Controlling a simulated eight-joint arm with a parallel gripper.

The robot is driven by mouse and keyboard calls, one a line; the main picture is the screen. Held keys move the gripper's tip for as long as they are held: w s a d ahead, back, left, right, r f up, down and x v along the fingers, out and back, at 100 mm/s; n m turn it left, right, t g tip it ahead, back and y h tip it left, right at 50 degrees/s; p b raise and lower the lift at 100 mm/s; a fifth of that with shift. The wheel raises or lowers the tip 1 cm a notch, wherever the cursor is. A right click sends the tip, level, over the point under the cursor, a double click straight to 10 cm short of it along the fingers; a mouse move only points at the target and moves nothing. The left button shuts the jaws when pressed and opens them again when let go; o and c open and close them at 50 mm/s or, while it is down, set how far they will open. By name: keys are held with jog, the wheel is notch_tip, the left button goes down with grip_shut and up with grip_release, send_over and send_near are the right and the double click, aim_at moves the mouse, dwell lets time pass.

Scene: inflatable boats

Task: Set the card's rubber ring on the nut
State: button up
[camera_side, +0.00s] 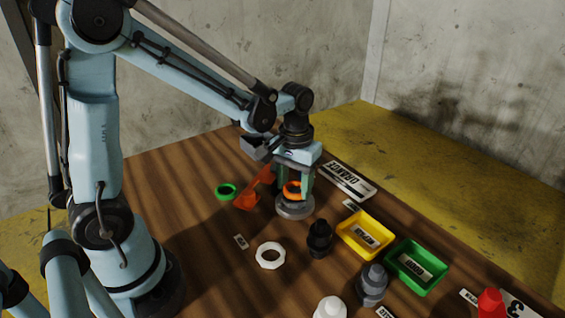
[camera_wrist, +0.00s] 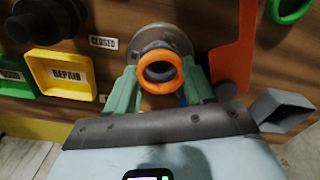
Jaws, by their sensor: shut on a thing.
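The card (camera_side: 347,181) reads ORANGE and lies flat behind my gripper. An orange rubber ring (camera_side: 292,188) is between the fingers of my gripper (camera_side: 293,190), which points down and is shut on it. In the wrist view the ring (camera_wrist: 161,72) sits between the two green fingers (camera_wrist: 162,90). A grey metal fitting with a wide round base (camera_side: 295,207), which looks like the nut, stands directly below the ring; it also shows behind the ring in the wrist view (camera_wrist: 166,40). I cannot tell whether the ring touches the fitting or is around it.
A green ring (camera_side: 226,192) and an orange flat piece (camera_side: 248,199) lie left of the fitting. Yellow (camera_side: 345,236) and green (camera_side: 402,284) trays are to the right.

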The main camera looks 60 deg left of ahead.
jog(key=shift+f, duration=0.45)
dwell(0.9)
jog(key=o, duration=1.4)
jog(key=shift+a+r, duration=0.1)
jog(key=shift+r, duration=3.9)
jog(key=s+d+r+m+t, duration=0.1)
jog(key=s+d+m+t, duration=0.1)
jog(key=s+m+t, duration=0.2)
jog(key=s+t, duration=0.2)
jog(key=t, duration=0.1)
jog(key=shift+s, duration=0.3)
